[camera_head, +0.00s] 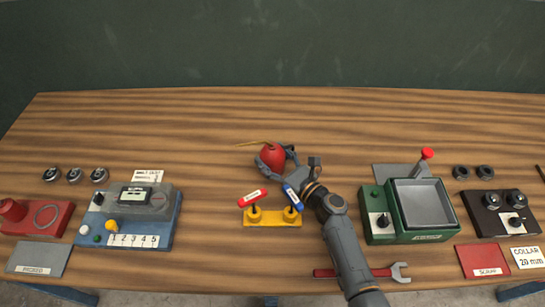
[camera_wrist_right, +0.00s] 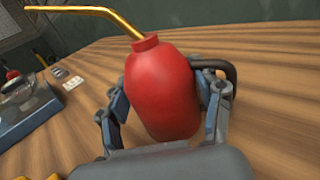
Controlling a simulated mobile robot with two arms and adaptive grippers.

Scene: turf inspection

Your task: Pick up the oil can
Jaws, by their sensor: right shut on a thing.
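The red oil can (camera_head: 272,156) with a thin brass spout is in the middle of the head view, behind the yellow lever stand. My right gripper (camera_head: 276,163) is around the can's body, shut on it. In the right wrist view the oil can (camera_wrist_right: 163,92) fills the space between the fingers of my right gripper (camera_wrist_right: 165,110). Its bent spout points up and to the left, and a dark handle shows at its right. The can looks tilted there. I cannot tell whether its base touches the table. My left gripper is not in view.
A yellow stand (camera_head: 272,219) with red and blue levers is just in front of the gripper. A blue-grey meter box (camera_head: 128,218) stands left; a green box with a tray (camera_head: 410,211) stands right. A wrench (camera_head: 362,272) lies near the front edge. The table's back middle is clear.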

